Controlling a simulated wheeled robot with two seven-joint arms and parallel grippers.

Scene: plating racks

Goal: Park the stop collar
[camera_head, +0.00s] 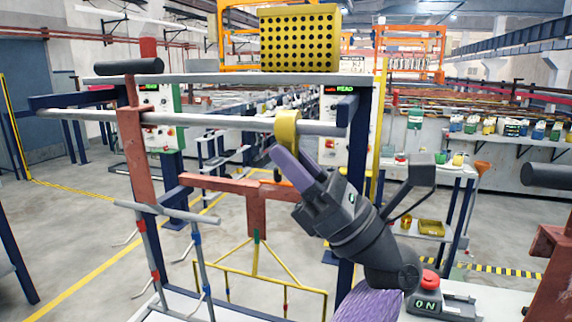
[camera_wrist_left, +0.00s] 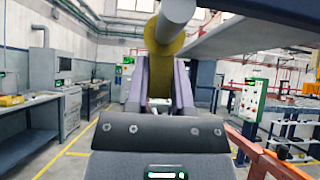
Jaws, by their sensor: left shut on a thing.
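The yellow stop collar (camera_head: 287,128) is a thick ring around the horizontal grey rail (camera_head: 232,124), towards the rail's right end. My left gripper (camera_head: 285,149) reaches up to it from the lower right with its purple fingers. In the left wrist view, the collar (camera_wrist_left: 160,52) sits around the grey bar (camera_wrist_left: 177,12), and its lower part is between the two fingers of my left gripper (camera_wrist_left: 159,84). The gripper is shut on the collar. The fingers partly hide the collar's lower edge. My right gripper is not in view.
A grey shelf (camera_head: 200,79) runs just above the rail and carries a yellow perforated box (camera_head: 300,38). A red-brown rack frame (camera_head: 232,184) hangs below the rail. A control box marked ON with a red button (camera_head: 430,281) stands at lower right.

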